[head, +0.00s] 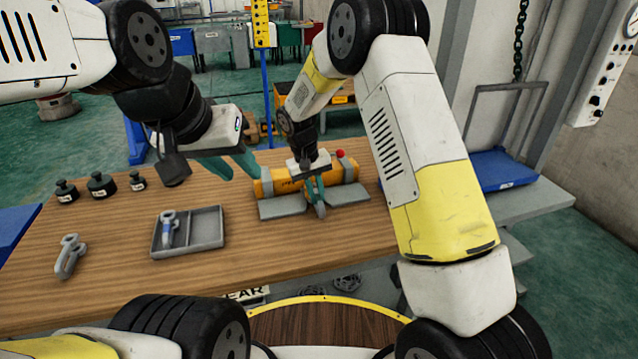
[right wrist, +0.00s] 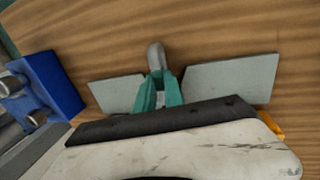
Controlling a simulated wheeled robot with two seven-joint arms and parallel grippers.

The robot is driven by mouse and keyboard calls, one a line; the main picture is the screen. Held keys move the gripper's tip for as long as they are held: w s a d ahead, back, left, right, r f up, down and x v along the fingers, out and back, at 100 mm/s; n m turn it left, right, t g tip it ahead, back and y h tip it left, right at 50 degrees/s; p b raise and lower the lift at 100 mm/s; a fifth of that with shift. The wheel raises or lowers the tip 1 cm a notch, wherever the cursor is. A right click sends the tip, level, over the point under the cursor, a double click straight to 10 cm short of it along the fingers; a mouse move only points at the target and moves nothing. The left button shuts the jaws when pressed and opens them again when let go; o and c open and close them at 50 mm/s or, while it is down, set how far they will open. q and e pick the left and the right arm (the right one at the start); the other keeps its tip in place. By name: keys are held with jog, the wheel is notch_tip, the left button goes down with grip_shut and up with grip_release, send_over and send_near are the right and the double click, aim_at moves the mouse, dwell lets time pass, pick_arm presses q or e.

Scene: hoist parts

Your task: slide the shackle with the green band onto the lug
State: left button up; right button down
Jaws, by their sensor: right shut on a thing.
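My right gripper (head: 314,186) is shut on a grey shackle (head: 320,210) in front of the orange hoist body (head: 348,172), between two grey plates (head: 283,207). In the right wrist view, the shackle's rounded end (right wrist: 156,56) sticks out past the teal fingers (right wrist: 159,92). Its band is hidden, so I cannot see a green one. I cannot make out the lug, nor whether the shackle touches it. My left gripper (head: 234,166) is open and empty, left of the hoist body above the table.
A grey tray (head: 208,226) holds a shackle with a blue band (head: 168,228). Several black weights (head: 101,186) stand at the back left. A blue tray (head: 503,170) is on the right. The table's front middle is clear.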

jog(key=c, duration=1.4)
grip_release()
jog(key=shift+o, duration=0.2)
jog(key=shift+r, duration=0.1)
notch_tip(320, 180, up, 8)
jog(key=a, duration=0.1)
jog(key=shift+a+f, duration=0.25)
jog(key=shift+s, duration=0.1)
